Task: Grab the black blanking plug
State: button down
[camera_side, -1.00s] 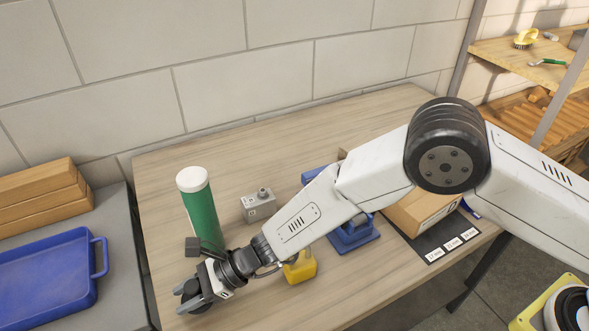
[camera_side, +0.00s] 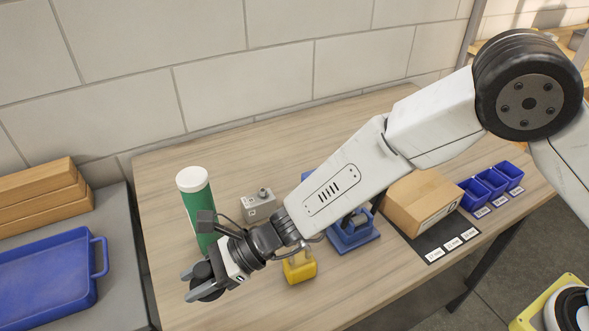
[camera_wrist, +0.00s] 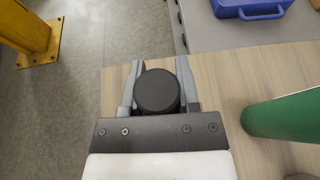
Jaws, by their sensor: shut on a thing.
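The black blanking plug (camera_wrist: 157,90) is a round black disc-like piece between the two grey fingers in the wrist view. In the side view the plug (camera_side: 206,283) shows as a dark round shape at the fingers. My gripper (camera_side: 198,281) is shut on it, near the table's front left part. My gripper also fills the middle of the wrist view (camera_wrist: 158,86). I cannot tell exactly how high the plug is above the wooden table (camera_side: 330,290).
A green cylinder with a white cap (camera_side: 197,210) stands just behind my gripper. A grey metal block (camera_side: 259,208), a yellow block (camera_side: 299,268) and a blue fixture (camera_side: 352,236) stand to the right, with a cardboard box (camera_side: 418,203) beyond. A blue tray (camera_side: 45,280) lies at left.

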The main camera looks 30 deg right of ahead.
jog(key=s+d+r, duration=0.5)
jog(key=s+d, duration=0.2)
jog(key=shift+r, duration=0.15)
dwell(0.3)
jog(key=shift+r, duration=0.1)
dwell(0.4)
